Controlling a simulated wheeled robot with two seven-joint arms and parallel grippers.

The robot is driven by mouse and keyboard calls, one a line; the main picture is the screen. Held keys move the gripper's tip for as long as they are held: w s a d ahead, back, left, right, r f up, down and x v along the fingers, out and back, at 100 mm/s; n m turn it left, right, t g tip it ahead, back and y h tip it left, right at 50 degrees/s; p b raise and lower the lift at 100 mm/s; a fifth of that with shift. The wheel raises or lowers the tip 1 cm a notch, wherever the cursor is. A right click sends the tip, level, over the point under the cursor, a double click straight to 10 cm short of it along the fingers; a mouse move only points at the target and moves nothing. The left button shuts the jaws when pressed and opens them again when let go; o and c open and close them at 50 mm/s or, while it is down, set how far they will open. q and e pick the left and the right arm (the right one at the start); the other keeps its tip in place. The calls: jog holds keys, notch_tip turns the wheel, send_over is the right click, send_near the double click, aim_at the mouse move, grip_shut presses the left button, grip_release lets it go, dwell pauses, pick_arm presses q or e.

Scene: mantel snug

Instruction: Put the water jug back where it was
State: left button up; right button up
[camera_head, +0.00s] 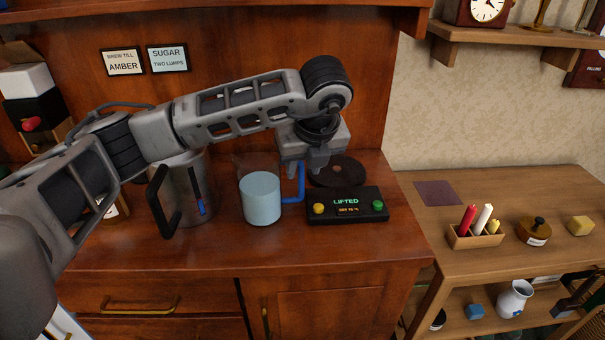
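The water jug (261,200) is clear, upright, filled with pale blue water, and has a blue handle on its right side. It is over the wooden counter (275,253); its base looks to be on or very near the top. My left gripper (303,171) comes down from above at the handle, with the fingers on either side of its upper part. I cannot tell whether they press on it. My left arm crosses above the jug and hides part of the back of the counter. My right gripper is not in view.
A metal kettle (186,192) with a black handle stands left of the jug. A black control box (346,205) showing LIFTED is close to the right, before a dark round plate (338,171). The counter front is clear. A lower side table (480,275) stands right.

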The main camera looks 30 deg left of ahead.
pick_arm(q)
jog(key=v, duration=0.9)
jog(key=s+d+f+m+g+h, duration=0.25)
jog(key=s+d+f+h, duration=0.2)
jog(key=d, duration=0.45)
jog(key=s+d+f+m+g+h, duration=0.2)
jog(key=s+d+f+m+h, duration=0.3)
jog(key=d, duration=0.4)
jog(key=s+d+r+n+g+h, duration=0.2)
jog(key=s+d+r+h, duration=0.3)
jog(key=d+h, duration=0.6)
jog(key=w+a+f+n+t+y, duration=0.35)
jog(key=a+n+t, duration=0.25)
jog(key=n+t, duration=0.5)
jog(key=w+a+f+n+t+y, duration=0.2)
jog(key=w+a+f+n+t, duration=0.3)
jog(key=n+t, duration=0.6)
jog(key=s+a+f+n+g+y, duration=0.4)
jog(key=s+a+f, duration=0.1)
jog(key=f, duration=0.5)
jog(key=s+a+f+n+g+y, duration=0.3)
jog(key=s+f, duration=0.5)
jog(key=f, duration=0.3)
jog(key=shift+a+n+g+y, duration=0.35)
jog(key=shift+a+g+y, duration=0.3)
jog(key=shift+a, duration=0.5)
